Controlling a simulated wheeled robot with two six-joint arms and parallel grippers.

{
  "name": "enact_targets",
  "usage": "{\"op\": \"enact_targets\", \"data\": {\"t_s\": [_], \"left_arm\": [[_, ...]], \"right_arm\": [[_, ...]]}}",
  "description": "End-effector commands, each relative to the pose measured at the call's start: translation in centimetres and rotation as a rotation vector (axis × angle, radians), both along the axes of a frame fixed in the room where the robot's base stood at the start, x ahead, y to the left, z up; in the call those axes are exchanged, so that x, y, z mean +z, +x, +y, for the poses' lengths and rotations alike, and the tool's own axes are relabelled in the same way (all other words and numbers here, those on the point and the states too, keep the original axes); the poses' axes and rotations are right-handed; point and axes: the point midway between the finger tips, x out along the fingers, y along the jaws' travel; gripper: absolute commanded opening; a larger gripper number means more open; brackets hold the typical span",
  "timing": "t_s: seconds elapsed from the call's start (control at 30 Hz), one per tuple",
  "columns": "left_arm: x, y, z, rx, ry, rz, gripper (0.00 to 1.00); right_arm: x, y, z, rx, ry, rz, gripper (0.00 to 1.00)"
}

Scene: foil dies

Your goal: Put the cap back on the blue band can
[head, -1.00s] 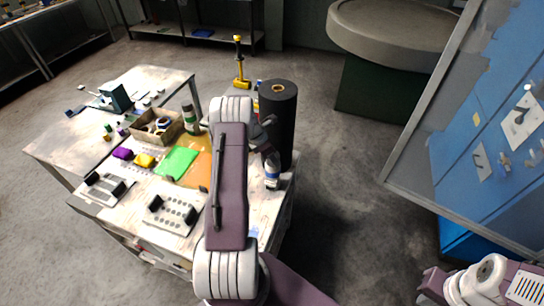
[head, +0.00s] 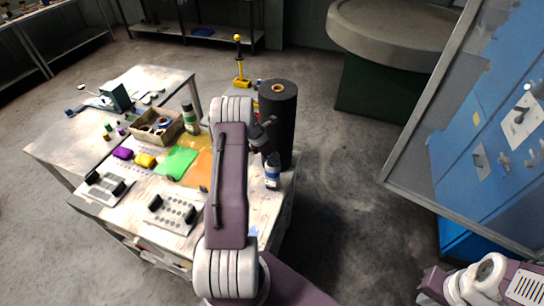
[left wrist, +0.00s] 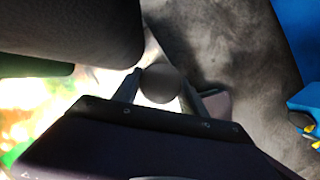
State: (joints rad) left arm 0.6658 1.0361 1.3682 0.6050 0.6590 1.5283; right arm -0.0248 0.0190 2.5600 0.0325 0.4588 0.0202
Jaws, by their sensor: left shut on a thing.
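The blue band can (head: 272,172), white with a blue band, stands upright near the right edge of the workbench (head: 140,212). My left gripper (head: 264,132) is by the upper part of the can in the head view, partly hidden by my own arm. In the left wrist view my left gripper (left wrist: 158,88) is shut on a dark grey round thing (left wrist: 160,84), which looks like the cap. Whether it touches the can is not clear. My right gripper (head: 432,286) is at the lower right, away from the bench; its finger gap is not clear.
A tall black cylinder (head: 279,120) stands close behind the can. A green-banded can (head: 190,120), an open box (head: 157,127), green foil (head: 177,162) and an orange sheet (head: 199,168) lie to the left. A blue cabinet (head: 470,150) is at right.

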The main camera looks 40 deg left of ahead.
Motion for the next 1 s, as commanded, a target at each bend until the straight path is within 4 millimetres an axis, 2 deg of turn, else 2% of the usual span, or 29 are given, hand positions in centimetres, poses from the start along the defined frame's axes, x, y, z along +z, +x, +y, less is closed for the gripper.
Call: {"op": "enact_targets", "data": {"t_s": [0.83,0.87,0.93,1.0], "left_arm": [[-0.02,0.01,0.01,0.0,0.0,0.0,0.13],[-0.02,0.01,0.01,0.0,0.0,0.0,0.53],[-0.02,0.01,0.01,0.0,0.0,0.0,0.72],[-0.02,0.01,0.01,0.0,0.0,0.0,0.75]], "right_arm": [[0.22,0.0,0.0,0.0,0.0,0.0,0.0],[0.22,0.0,0.0,0.0,0.0,0.0,0.0],[0.22,0.0,0.0,0.0,0.0,0.0,0.0],[0.22,0.0,0.0,0.0,0.0,0.0,0.0]]}}
